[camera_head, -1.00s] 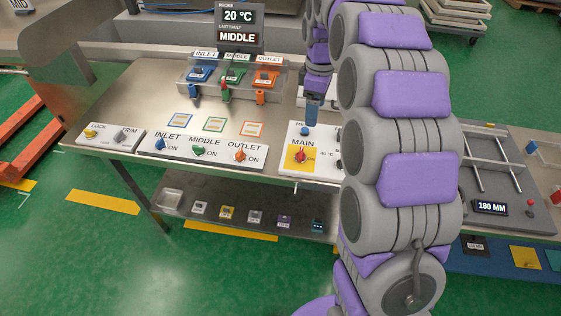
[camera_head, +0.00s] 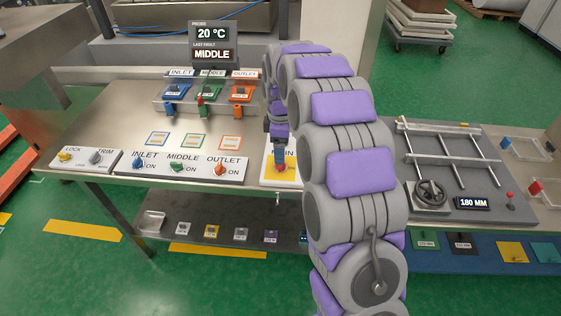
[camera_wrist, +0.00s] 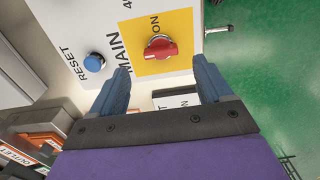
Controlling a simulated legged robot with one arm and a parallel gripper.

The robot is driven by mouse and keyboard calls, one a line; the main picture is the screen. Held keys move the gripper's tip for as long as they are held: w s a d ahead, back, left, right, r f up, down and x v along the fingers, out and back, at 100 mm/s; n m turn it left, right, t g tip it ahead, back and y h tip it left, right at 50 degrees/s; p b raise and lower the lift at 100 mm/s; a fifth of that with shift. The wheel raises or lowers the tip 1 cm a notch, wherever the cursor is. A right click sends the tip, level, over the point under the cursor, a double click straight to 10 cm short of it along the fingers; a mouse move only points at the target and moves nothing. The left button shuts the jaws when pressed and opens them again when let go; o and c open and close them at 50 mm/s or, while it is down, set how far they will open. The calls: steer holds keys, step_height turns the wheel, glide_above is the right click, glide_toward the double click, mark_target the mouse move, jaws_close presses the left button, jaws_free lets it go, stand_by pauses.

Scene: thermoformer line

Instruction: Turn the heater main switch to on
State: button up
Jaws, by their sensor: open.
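The heater main switch is a red rotary knob (camera_wrist: 147,50) on a yellow plate (camera_wrist: 182,19) marked MAIN and ON in the wrist view. The knob's grip ridge points roughly across the picture, not toward the ON lettering. My gripper (camera_wrist: 162,75) is open, its two blue fingers a little short of the knob, one on each side of its line. Nothing is between the fingers. In the head view my gripper (camera_head: 277,165) is over the yellow plate (camera_head: 284,178) and hides most of the knob.
A blue RESET button (camera_wrist: 94,62) is beside the yellow plate. In the head view, the INLET, MIDDLE and OUTLET knob panel (camera_head: 205,175) lies to the left. A frame with a black handwheel (camera_head: 430,192) is to the right of my arm.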

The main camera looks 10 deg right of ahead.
steer(key=shift+f+b, duration=0.45)
steer(key=shift+f, duration=2.25)
steer(key=shift+c, duration=0.2)
steer(key=c, duration=1)
